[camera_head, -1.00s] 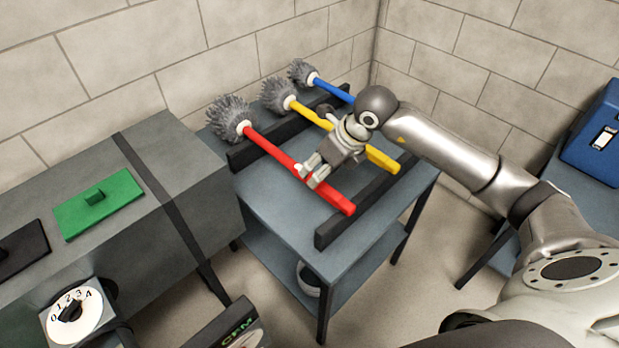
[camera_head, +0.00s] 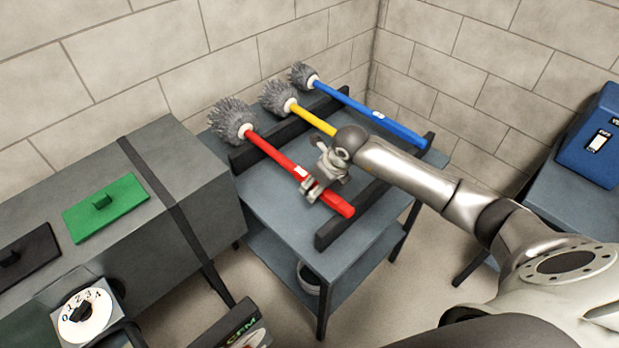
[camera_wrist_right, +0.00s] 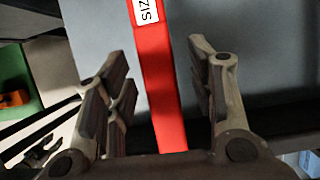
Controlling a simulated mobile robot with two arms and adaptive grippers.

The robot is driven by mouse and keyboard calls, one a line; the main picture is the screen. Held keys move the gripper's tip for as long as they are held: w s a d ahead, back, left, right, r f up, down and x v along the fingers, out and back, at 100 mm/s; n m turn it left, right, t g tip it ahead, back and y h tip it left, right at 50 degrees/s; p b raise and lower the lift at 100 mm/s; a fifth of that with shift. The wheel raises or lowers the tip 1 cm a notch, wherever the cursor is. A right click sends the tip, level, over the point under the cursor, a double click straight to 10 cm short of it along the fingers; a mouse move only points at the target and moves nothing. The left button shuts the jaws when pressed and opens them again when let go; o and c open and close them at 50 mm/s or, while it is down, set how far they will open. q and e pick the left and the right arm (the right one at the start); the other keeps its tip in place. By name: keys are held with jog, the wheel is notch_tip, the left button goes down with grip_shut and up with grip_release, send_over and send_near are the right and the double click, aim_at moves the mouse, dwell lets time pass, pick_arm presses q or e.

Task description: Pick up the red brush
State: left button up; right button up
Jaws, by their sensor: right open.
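The red brush (camera_head: 275,152) lies across two dark rails on the grey table, its grey bristle head at the back left and its handle end at the front right. My right gripper (camera_head: 312,186) is at the handle, just past its white label. In the right wrist view the red handle (camera_wrist_right: 160,85) runs between the two open fingers of the right gripper (camera_wrist_right: 160,90), with a gap on each side. The handle's far end is hidden behind the gripper body in that view. My left gripper is not in view.
A yellow brush (camera_head: 315,120), partly hidden by my right arm, and a blue brush (camera_head: 355,104) lie behind on the same rails (camera_head: 340,226). A grey duct (camera_head: 185,190) with a green damper plate (camera_head: 107,207) stands left. A blue box (camera_head: 592,145) is at right.

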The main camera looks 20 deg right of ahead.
jog(key=shift+w+f, duration=0.1)
jog(key=shift+f, duration=0.15)
jog(key=shift+c, duration=0.4)
grip_shut()
jog(key=shift+r, duration=0.2)
